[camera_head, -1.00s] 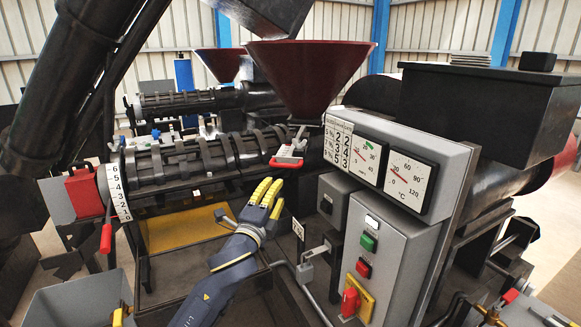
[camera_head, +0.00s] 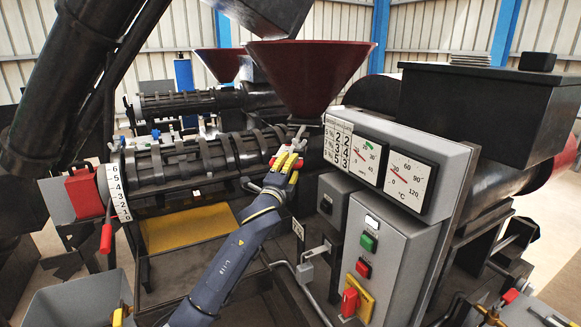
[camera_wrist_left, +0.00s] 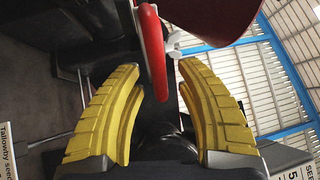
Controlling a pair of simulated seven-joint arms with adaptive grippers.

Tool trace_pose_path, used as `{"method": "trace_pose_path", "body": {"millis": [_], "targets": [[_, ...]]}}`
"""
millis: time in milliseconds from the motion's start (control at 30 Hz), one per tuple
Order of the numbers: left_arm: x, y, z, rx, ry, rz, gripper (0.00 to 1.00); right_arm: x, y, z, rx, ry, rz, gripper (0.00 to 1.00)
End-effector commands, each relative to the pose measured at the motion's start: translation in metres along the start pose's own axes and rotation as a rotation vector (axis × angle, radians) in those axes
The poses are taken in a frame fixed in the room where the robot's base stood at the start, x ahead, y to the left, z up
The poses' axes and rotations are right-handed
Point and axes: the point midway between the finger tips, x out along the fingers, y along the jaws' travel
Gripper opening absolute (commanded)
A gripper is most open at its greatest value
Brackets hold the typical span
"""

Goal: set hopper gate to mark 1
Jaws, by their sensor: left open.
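The red hopper (camera_head: 305,75) stands over the dark barrel, and its gate with a red handle (camera_head: 299,163) sits just below its spout. My left gripper (camera_head: 286,160) is at this handle and covers most of it in the head view. In the left wrist view the red handle (camera_wrist_left: 151,50) reaches between the tips of the open yellow fingers (camera_wrist_left: 159,70), with gaps visible on both sides. The hopper's red underside (camera_wrist_left: 210,15) shows at the top there. The gate's marks are too hidden to read. My right gripper is not in view.
A grey control box with dials (camera_head: 410,180) and a panel with buttons (camera_head: 385,250) stand close to the right of my left arm. A numbered white scale (camera_head: 118,192) with a red-handled lever (camera_head: 106,238) is at the left. A grey bin (camera_head: 75,300) is at lower left.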

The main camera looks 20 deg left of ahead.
Motion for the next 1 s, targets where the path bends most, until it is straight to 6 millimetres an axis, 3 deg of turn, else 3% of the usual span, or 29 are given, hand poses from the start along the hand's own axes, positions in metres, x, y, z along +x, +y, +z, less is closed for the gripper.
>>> {"method": "trace_pose_path", "body": {"millis": [367,667,1000], "targets": [[0.0019,0.0,-0.0001,0.0,0.0,0.0,0.37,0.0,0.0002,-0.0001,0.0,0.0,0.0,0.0],[0.0018,0.0,0.0,0.0,0.0,0.0,0.02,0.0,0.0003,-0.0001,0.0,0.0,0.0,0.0],[0.0017,0.0,0.0,0.0,0.0,0.0,0.0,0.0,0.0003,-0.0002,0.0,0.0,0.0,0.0]]}}
